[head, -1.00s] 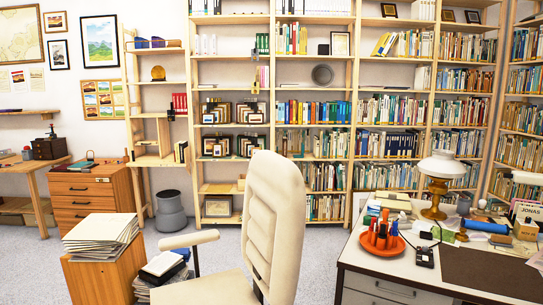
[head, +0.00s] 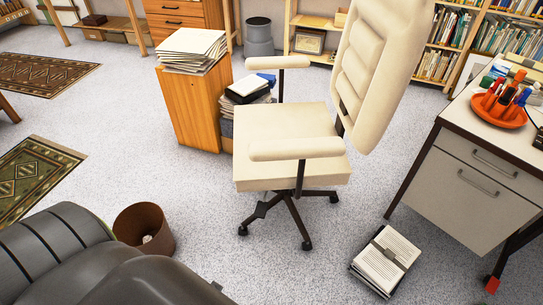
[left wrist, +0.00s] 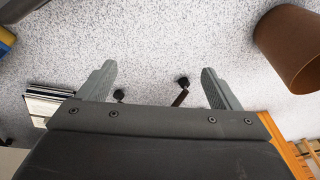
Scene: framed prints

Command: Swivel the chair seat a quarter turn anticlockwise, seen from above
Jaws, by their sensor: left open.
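The cream swivel chair stands mid-floor in the head view, with its padded seat (head: 285,128). Its tall backrest (head: 372,75) rises at the right, so the seat faces left. One armrest (head: 297,149) is on the near side and another (head: 265,62) on the far side. The dark star base (head: 290,205) stands on casters. In the left wrist view my left gripper (left wrist: 158,84) is open and empty, fingers spread over the carpet. Small dark casters (left wrist: 182,82) show beyond and between the fingers, apart from them. My right gripper is in neither view.
A wooden cabinet (head: 190,110) with papers and a book stack (head: 250,100) stand behind the chair. A desk (head: 470,180) is at right; a paper stack (head: 385,260) lies before it. A brown wastebasket (head: 145,229) stands front left, also in the left wrist view (left wrist: 292,48). Left carpet is open.

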